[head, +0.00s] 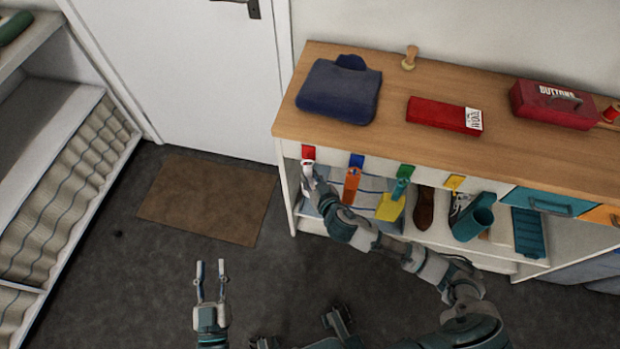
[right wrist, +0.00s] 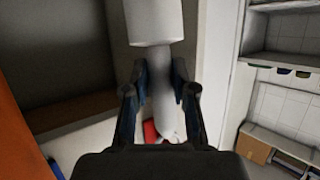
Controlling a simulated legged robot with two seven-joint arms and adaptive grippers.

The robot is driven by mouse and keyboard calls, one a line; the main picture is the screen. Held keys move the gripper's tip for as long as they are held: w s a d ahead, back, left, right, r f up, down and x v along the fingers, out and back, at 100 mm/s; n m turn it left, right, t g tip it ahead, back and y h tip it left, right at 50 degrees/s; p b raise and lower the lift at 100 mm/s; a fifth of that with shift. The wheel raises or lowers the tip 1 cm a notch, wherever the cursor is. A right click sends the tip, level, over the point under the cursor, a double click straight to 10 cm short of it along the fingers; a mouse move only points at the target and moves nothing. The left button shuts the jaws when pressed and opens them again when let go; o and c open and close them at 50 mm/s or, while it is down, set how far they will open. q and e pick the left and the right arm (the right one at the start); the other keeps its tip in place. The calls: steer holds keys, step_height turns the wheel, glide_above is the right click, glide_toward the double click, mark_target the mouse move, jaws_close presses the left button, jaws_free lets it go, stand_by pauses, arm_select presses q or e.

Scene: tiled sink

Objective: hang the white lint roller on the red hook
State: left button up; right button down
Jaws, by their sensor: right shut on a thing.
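The red hook (head: 308,152) is the leftmost of several coloured hooks along the front edge of the wooden top. The white lint roller (head: 307,168) is upright just below it in the head view. My right gripper (head: 314,186) is shut on the roller's handle (right wrist: 160,98), with the thick white roller end (right wrist: 153,22) beyond the fingers in the right wrist view. A red patch (right wrist: 150,131), likely the hook, shows beside the handle's end. I cannot tell whether they touch. My left gripper (head: 210,284) is open and empty above the dark floor.
An orange tool (head: 351,184) hangs on the blue hook (head: 356,160), close to the right of the roller. Floor left of the cabinet is clear around a brown mat (head: 207,199).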

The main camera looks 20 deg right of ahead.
steer(key=shift+a+f, duration=0.15)
steer(key=shift+a, duration=0.35)
arm_select(q)
steer(key=shift+a+f, duration=0.2)
steer(key=shift+a, duration=0.45)
arm_select(e)
steer(key=shift+d, duration=0.1)
